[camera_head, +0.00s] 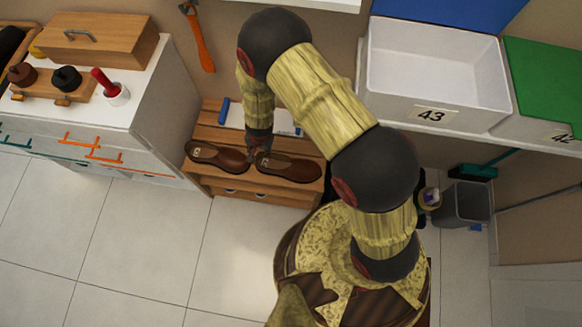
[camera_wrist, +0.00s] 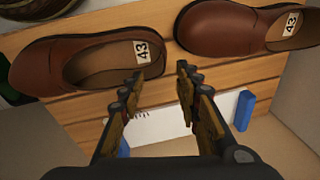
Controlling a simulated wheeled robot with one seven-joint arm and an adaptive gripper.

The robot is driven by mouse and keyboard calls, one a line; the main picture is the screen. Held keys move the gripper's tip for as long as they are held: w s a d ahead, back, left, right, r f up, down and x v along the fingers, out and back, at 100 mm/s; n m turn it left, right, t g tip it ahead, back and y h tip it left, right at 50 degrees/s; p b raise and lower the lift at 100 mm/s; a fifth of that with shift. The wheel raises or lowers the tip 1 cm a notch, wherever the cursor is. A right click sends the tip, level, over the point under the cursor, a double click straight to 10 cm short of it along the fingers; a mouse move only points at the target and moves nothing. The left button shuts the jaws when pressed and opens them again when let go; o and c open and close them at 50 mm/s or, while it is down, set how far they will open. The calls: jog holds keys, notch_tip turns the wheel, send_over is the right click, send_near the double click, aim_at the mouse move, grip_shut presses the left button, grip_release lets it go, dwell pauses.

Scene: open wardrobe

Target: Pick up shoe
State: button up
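Two brown leather shoes lie side by side on a low wooden bench. In the head view one is on the left (camera_head: 218,156) and the other on the right (camera_head: 290,167). In the wrist view one shoe (camera_wrist: 92,62) is at the left and the other (camera_wrist: 240,27) at the upper right, both with a "43" label inside. My gripper (camera_wrist: 160,80) is open, its fingers apart, with its tips by the heel opening of the left shoe in that view. Nothing shows between the fingers. In the head view my gripper (camera_head: 258,146) is low over the bench between the shoes.
The wooden bench (camera_head: 215,132) has a white sheet (camera_wrist: 185,125) with blue ends at its back. A white cabinet (camera_head: 150,110) stands at left. A white bin marked 43 (camera_head: 430,112) sits on a shelf at right. A grey bin (camera_head: 465,205) stands on the floor. The front floor is clear.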

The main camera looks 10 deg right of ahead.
aim_at(258, 155)
jog(key=f, duration=0.1)
jog(key=f+b, duration=0.1)
jog(key=f, duration=0.1)
jog(key=a+f+b, duration=0.1)
jog(key=shift+w+f, duration=0.2)
jog(key=shift+f, duration=0.2)
jog(key=shift+r, duration=0.1)
jog(key=shift+c, duration=0.6)
grip_shut()
